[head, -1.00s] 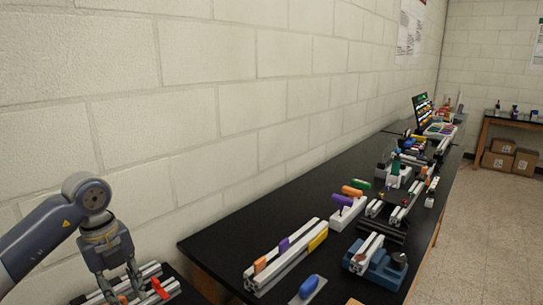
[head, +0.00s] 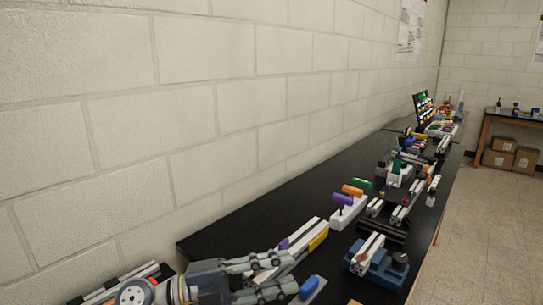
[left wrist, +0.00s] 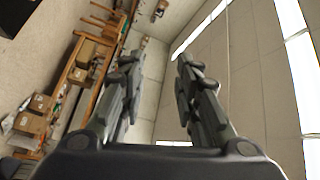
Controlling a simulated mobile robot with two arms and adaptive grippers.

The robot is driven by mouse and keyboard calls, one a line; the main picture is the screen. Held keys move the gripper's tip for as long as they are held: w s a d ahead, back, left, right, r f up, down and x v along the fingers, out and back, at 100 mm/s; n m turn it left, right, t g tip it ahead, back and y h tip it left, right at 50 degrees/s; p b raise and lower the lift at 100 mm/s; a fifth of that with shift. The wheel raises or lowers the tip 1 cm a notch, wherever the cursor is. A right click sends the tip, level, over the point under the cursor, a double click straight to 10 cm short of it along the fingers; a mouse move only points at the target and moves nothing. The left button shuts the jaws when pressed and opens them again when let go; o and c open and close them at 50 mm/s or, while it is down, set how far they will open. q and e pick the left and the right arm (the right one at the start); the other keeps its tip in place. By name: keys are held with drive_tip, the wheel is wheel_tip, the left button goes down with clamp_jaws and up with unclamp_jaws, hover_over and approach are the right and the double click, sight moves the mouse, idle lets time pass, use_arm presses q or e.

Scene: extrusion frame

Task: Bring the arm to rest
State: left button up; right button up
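My left arm (head: 180,290) reaches in at the bottom of the head view. Its left gripper (head: 284,274) points right, its two grey fingers apart with nothing between them. It appears in front of the near end of the black bench. In the left wrist view the left gripper (left wrist: 157,72) also shows spread and empty, with the wall and far-off shelving behind it. My right gripper is in neither view.
The black bench (head: 225,232) runs back along the block wall, carrying an aluminium rail (head: 308,234), a blue vise-like fixture (head: 378,266) and a white screwdriver block (head: 346,212). Another frame with rails (head: 125,282) lies at lower left.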

use_arm(q)
drive_tip(key=w+a+r+n+t+y, duration=0.1)
drive_tip(key=w+a+n+t+y, duration=0.3)
drive_tip(key=n+t, duration=0.45)
drive_tip(key=w+a+r+n+t+y, duration=0.1)
drive_tip(key=a+n+t+y, duration=0.3)
drive_tip(key=a+n+t, duration=0.4)
drive_tip(key=s+a+f+n+g+y, duration=0.1)
drive_tip(key=a+f+n+g+y, duration=0.1)
drive_tip(key=a+f+n+y, duration=0.45)
drive_tip(key=s+a+f+n+g+y, duration=0.1)
drive_tip(key=a+f+n+g+y, duration=0.2)
drive_tip(key=f, duration=0.7)
drive_tip(key=s+f+n+g, duration=0.1)
drive_tip(key=s+f+g, duration=0.5)
drive_tip(key=s+f, duration=0.45)
drive_tip(key=s+f+g, duration=0.6)
drive_tip(key=s+f, duration=0.2)
drive_tip(key=s, duration=0.6)
drive_tip(key=s+f+g, duration=0.2)
drive_tip(key=s+f, duration=0.1)
drive_tip(key=f, duration=2.5)
drive_tip(key=s+a+f+y, duration=0.1)
drive_tip(key=s+a+f, duration=0.2)
drive_tip(key=s+f, duration=1.1)
drive_tip(key=shift+s+f+g, duration=0.15)
drive_tip(key=shift+s+g, duration=0.2)
drive_tip(key=shift+s, duration=0.85)
